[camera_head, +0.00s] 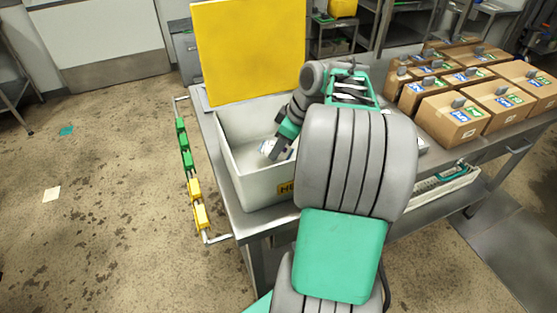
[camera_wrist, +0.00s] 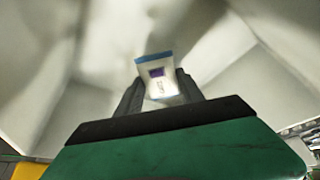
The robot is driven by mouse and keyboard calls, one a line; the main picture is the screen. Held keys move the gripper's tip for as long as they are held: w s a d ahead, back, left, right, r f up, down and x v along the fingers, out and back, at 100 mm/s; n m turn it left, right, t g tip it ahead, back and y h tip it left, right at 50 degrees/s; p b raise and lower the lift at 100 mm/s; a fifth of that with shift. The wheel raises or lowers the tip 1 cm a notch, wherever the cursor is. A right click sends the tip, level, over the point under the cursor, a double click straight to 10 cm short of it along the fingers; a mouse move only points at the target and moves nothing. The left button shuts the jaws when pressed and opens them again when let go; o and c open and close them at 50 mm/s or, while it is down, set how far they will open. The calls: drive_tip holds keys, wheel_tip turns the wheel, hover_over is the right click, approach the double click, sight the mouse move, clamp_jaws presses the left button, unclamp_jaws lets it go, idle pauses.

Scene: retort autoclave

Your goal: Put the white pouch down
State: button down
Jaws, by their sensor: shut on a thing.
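The white pouch (camera_wrist: 158,88) shows in the wrist view between my two fingers, with a blue band along its top edge and a small dark purple patch. My gripper (camera_wrist: 157,92) is shut on it. In the head view my gripper (camera_head: 272,150) reaches down inside a white bin (camera_head: 258,187) on the metal table, and a small bit of the pouch shows at the fingertips. The bin's pale walls and floor fill the wrist view around the pouch. I cannot tell whether the pouch touches the floor. My arm hides the bin's right part.
A yellow panel (camera_head: 250,52) stands upright behind the bin. Several cardboard boxes (camera_head: 452,117) stand on the table at right. A rail with green and yellow tags (camera_head: 195,190) runs along the table's left edge. The floor at left is mostly clear.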

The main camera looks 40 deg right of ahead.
drive_tip(key=shift+f, duration=1.85)
drive_tip(key=shift+f, duration=0.15)
drive_tip(key=c, duration=0.7)
unclamp_jaws()
drive_tip(key=shift+c, duration=0.2)
drive_tip(key=shift+r, duration=0.3)
drive_tip(key=p+v, duration=0.1)
drive_tip(key=v, duration=1)
drive_tip(key=shift+s+r+p, duration=0.2)
drive_tip(key=shift+r+p, duration=0.1)
drive_tip(key=shift+d, duration=0.1)
